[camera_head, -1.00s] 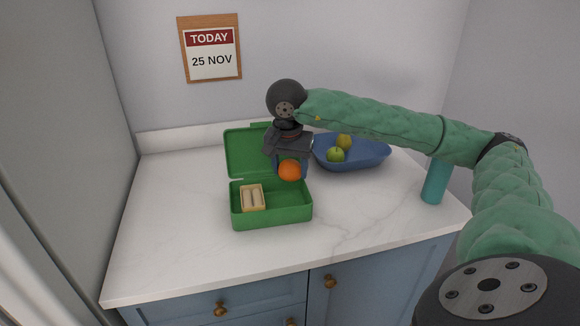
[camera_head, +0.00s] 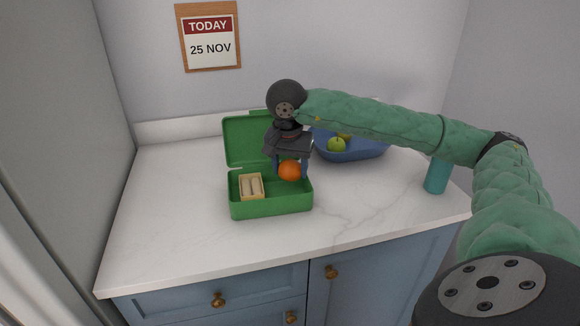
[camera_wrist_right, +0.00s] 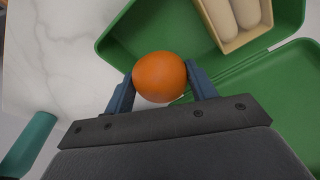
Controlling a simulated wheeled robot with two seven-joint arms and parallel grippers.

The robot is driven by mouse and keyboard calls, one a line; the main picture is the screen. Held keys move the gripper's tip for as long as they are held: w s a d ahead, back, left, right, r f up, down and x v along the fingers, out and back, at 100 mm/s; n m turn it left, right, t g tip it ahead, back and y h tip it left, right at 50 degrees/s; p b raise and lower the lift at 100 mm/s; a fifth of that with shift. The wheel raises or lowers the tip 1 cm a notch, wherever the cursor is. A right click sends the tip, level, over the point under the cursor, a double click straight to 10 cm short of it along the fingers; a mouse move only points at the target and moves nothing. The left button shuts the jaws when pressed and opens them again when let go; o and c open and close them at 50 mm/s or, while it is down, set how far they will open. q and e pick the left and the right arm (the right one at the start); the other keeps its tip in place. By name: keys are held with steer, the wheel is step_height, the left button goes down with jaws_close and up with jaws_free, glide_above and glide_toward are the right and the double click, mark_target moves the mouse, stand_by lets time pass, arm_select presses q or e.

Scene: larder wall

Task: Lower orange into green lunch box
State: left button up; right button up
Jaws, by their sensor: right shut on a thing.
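The orange (camera_head: 289,170) is between the fingers of my right gripper (camera_head: 290,168), which is shut on it. In the right wrist view the orange (camera_wrist_right: 160,77) sits between the two blue fingertips, over the lunch box. The green lunch box (camera_head: 272,209) stands on the counter with its lid (camera_head: 245,143) open at the back. The orange is at the right side of the box opening, near rim height; whether it touches the floor of the box I cannot tell. My left gripper is not in view.
A small tray with pale rolls (camera_head: 251,187) fills the left part of the box. A blue bowl (camera_head: 360,150) with green fruit stands behind to the right, partly hidden by my arm. A teal cylinder (camera_head: 437,176) stands at the right. The front left counter is clear.

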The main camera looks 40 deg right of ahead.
mark_target(289, 163)
steer(key=shift+f+b, duration=1.6)
steer(key=shift+f, duration=0.25)
stand_by(1.7)
steer(key=o, duration=1.1)
steer(key=shift+s+a+r+b, duration=0.1)
steer(key=shift+a+r, duration=0.05)
steer(key=shift+r, duration=1.15)
steer(key=shift+s+a+r+b, duration=0.1)
steer(key=shift+s+a+r, duration=0.1)
steer(key=shift+r, duration=1.05)
steer(key=shift+s+a+r+b, duration=0.1)
steer(key=shift+a+r, duration=0.05)
steer(key=shift+r, duration=1.15)
